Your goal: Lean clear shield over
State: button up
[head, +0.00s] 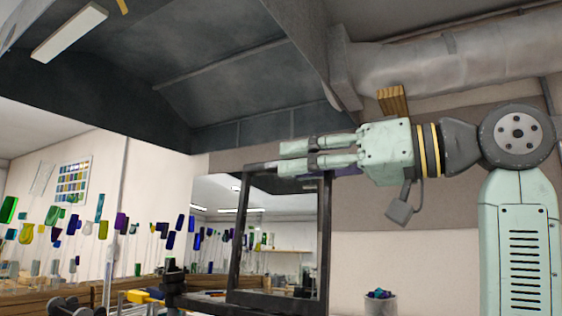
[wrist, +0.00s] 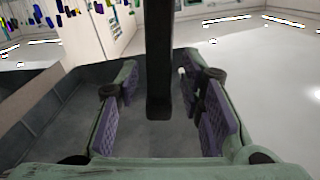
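The clear shield (head: 240,240) is an upright pane in a black frame (head: 325,235). My gripper (head: 300,152) reaches in from the right at the frame's top edge, its fingers pointing left. In the wrist view a dark bar (wrist: 160,60), seemingly part of the frame, runs down between the fingers. The purple-padded fingers of my gripper (wrist: 160,100) stand apart on both sides of the bar, with visible gaps. The gripper is open around it and does not appear to touch it. Part of the frame's top right is hidden behind my fingers in the head view.
A big dark hood (head: 240,80) hangs above, and a metal duct (head: 460,55) runs at upper right. Colored glass pieces on thin rods (head: 100,208) stand at left. A yellow tool (head: 145,296) lies near the shield's lower left. A bucket of colored glass (head: 380,302) stands at lower right.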

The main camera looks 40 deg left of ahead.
jog(key=shift+p+x, duration=0.35)
jog(key=shift+x, duration=1.7)
jog(key=shift+c, duration=0.4)
grip_shut()
